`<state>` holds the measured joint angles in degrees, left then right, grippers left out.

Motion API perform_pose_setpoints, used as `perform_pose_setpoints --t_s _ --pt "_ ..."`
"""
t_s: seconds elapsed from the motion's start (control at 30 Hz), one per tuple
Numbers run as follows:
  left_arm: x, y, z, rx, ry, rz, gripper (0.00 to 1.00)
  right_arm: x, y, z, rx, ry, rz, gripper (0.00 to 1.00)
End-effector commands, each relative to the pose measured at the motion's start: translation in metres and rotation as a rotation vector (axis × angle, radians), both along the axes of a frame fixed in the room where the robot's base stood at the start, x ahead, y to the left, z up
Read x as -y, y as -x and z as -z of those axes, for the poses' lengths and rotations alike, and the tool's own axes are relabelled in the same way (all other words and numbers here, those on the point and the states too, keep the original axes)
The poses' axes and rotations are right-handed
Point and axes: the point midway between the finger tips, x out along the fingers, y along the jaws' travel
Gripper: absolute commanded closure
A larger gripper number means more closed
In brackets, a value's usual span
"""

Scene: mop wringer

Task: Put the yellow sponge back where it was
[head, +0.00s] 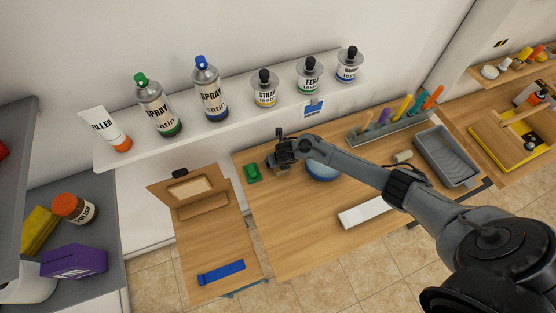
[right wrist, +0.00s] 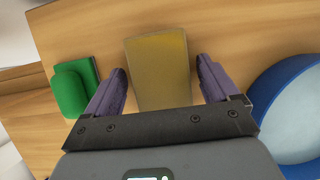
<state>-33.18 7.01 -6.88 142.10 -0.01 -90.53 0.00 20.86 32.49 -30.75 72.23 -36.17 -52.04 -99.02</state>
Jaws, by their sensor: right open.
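A yellow-brown block, which looks like the yellow sponge (right wrist: 160,72), lies on the wooden worktop (right wrist: 225,30) in the right wrist view. My right gripper (right wrist: 162,78) is open, with one finger on each side of the block and visible gaps to both. In the head view my right gripper (head: 276,161) is low over the back left of the worktop and mostly hides the block. My left gripper is in neither view.
A green block (head: 252,172) lies left of my right gripper, and a blue bowl (head: 325,171) is close on its right. A shelf with bottles (head: 210,95) runs behind. The front of the worktop is mostly clear, except a white bar (head: 362,212).

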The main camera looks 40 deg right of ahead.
Motion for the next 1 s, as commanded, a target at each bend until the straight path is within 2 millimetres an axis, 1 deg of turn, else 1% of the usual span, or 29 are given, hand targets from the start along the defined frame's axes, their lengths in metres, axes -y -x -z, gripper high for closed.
perform_pose_setpoints --t_s 0.13,0.27,0.37,0.7,0.83,0.93,1.0 --pt "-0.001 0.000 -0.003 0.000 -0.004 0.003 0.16 0.002 0.001 -0.002 -0.003 0.003 0.003 0.09" --pt "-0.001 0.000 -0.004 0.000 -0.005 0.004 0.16 0.000 0.003 -0.011 -0.001 0.002 0.001 0.09" --pt "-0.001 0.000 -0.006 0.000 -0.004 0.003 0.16 -0.001 0.008 -0.025 0.000 0.003 -0.001 0.09" --pt "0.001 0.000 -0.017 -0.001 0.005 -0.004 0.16 -0.010 0.031 -0.083 0.000 0.001 -0.002 0.09" --pt "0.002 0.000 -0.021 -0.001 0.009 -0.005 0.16 -0.012 0.038 -0.100 0.001 0.001 -0.001 0.09" --pt "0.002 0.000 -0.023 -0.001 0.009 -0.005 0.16 -0.014 0.042 -0.107 0.001 -0.002 0.002 0.09" --pt "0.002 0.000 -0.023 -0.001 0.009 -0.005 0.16 -0.021 0.045 -0.110 0.010 -0.018 0.027 0.09"
